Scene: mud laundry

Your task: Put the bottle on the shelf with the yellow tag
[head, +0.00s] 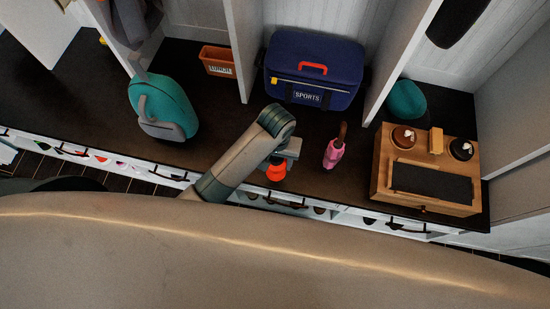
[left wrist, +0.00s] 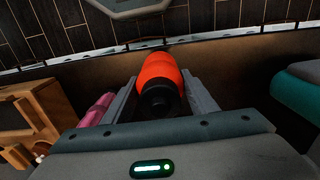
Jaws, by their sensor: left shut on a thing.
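An orange bottle with a black cap shows just below my left gripper in the head view, its body (head: 276,173) partly hidden by the gripper. My left gripper (head: 282,160) is over the front part of the dark bench top, shut on the bottle. In the left wrist view the bottle (left wrist: 158,68) lies between the two fingers, black cap toward the camera. A small yellow spot (head: 102,41) shows at the upper left by a divider; I cannot tell if it is the tag. Another small yellow mark (head: 273,80) is on the blue bag. My right gripper is out of view.
On the bench (head: 225,150) stand a teal backpack (head: 165,105), a blue sports bag (head: 313,70), a pink umbrella-like item (head: 334,152) and a wooden box (head: 428,170). An orange lunch box (head: 217,61) stands further back. White dividers (head: 240,45) split the bays.

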